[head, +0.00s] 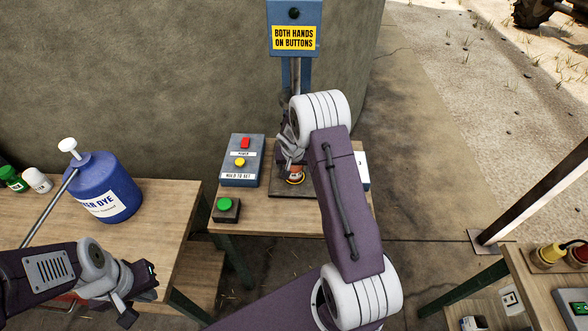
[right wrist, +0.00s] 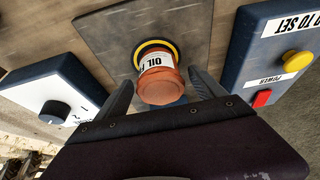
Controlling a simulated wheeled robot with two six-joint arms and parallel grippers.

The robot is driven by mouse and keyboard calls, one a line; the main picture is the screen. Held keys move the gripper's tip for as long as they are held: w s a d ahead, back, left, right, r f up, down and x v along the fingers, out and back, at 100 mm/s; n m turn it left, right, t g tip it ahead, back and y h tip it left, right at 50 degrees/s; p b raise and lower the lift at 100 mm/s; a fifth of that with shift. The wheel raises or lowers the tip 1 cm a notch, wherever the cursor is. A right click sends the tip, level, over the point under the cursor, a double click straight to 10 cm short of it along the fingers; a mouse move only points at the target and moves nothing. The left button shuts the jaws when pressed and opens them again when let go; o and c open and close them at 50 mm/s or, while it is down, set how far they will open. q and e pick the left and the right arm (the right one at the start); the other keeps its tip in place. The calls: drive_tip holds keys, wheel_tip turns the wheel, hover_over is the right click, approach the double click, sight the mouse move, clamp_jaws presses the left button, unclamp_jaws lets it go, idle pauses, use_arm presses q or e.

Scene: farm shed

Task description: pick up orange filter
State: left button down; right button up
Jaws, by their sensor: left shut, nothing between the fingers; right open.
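The orange filter (head: 295,177) has a white label with dark lettering. It sits on a dark metal plate (head: 275,190) on the small wooden table, partly hidden by my right gripper (head: 290,158) in the head view. In the right wrist view the orange filter (right wrist: 160,88) stands between the two open fingers of my right gripper (right wrist: 161,80), with a black and yellow ring at its far end. I cannot tell whether either finger touches it. My left gripper (head: 143,282) is shut and empty, over the left bench's front edge.
A blue control box (head: 241,155) with red and yellow buttons stands left of the plate. A green button box (head: 226,208) is nearer. A white-faced box with a knob (right wrist: 55,107) stands on the other side. A blue dye jug (head: 100,180) stands on the left bench.

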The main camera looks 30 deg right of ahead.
drive_tip(key=shift+w+d+f, duration=0.15)
drive_tip(key=shift+w+f, duration=0.1)
drive_tip(key=shift+f, duration=0.3)
drive_tip(key=shift+s, duration=0.1)
drive_tip(key=c, duration=1.7)
drive_tip(key=shift+r, duration=0.1)
wheel_tip(320, 180, up, 4)
drive_tip(key=shift+s+d+r, duration=0.1)
drive_tip(key=shift+s+r, duration=0.05)
drive_tip(key=shift+r, duration=0.1)
drive_tip(key=s+d+r, duration=0.1)
drive_tip(key=s+r, duration=0.1)
drive_tip(key=s, duration=0.1)
drive_tip(key=s+d+r, duration=0.1)
drive_tip(key=s+r, duration=0.1)
drive_tip(key=s, duration=0.2)
drive_tip(key=s+d+r, duration=0.1)
drive_tip(key=s+r, duration=0.1)
drive_tip(key=s, duration=0.1)
drive_tip(key=shift+s+r+p, duration=0.25)
drive_tip(key=shift+s+p, duration=0.15)
